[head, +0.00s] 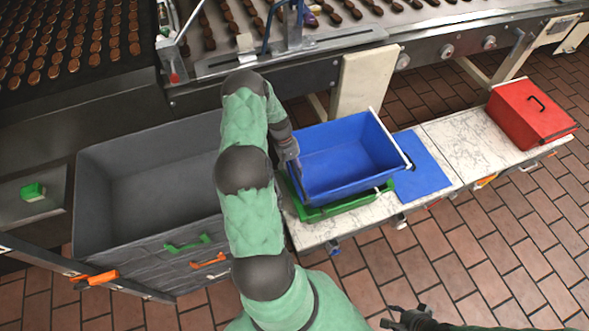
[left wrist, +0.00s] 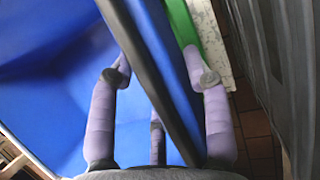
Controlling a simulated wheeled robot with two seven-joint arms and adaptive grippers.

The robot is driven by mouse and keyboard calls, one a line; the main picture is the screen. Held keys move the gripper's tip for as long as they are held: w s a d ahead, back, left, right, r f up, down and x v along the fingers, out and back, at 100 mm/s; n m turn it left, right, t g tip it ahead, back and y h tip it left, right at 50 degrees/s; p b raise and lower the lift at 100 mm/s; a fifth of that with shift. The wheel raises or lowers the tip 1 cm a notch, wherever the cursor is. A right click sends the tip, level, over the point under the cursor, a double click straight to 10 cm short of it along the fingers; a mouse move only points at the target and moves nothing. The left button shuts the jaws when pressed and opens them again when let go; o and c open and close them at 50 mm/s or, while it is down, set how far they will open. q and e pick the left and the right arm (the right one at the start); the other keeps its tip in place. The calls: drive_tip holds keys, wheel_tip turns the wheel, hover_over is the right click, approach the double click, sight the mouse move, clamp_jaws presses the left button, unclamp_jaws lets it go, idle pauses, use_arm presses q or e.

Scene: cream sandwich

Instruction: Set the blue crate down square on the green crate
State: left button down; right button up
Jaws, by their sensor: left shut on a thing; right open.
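The blue crate (head: 345,157) is open and looks empty in the head view. It sits over the green crate (head: 345,208), whose rim shows along the front and right, and it looks slightly turned and tilted against it. I cannot tell whether the two touch all round. My left gripper (head: 292,165) is shut on the left wall of the blue crate; in the left wrist view its fingers (left wrist: 165,80) straddle that wall, with a strip of the green crate (left wrist: 185,25) beyond. My right gripper (head: 410,318) is open and empty at the bottom, away from the crates.
A blue mat (head: 424,165) lies right of the crates on the marble counter (head: 463,143). A red box (head: 531,112) stands at the counter's far right. A large grey bin (head: 150,235) is on the left. A conveyor with chocolates (head: 75,45) runs behind.

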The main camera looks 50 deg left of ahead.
use_arm(q)
drive_tip(key=shift+a+r, duration=0.1)
drive_tip(key=c, duration=0.7)
unclamp_jaws()
drive_tip(key=shift+o, duration=1.1)
drive_tip(key=v, duration=1.2)
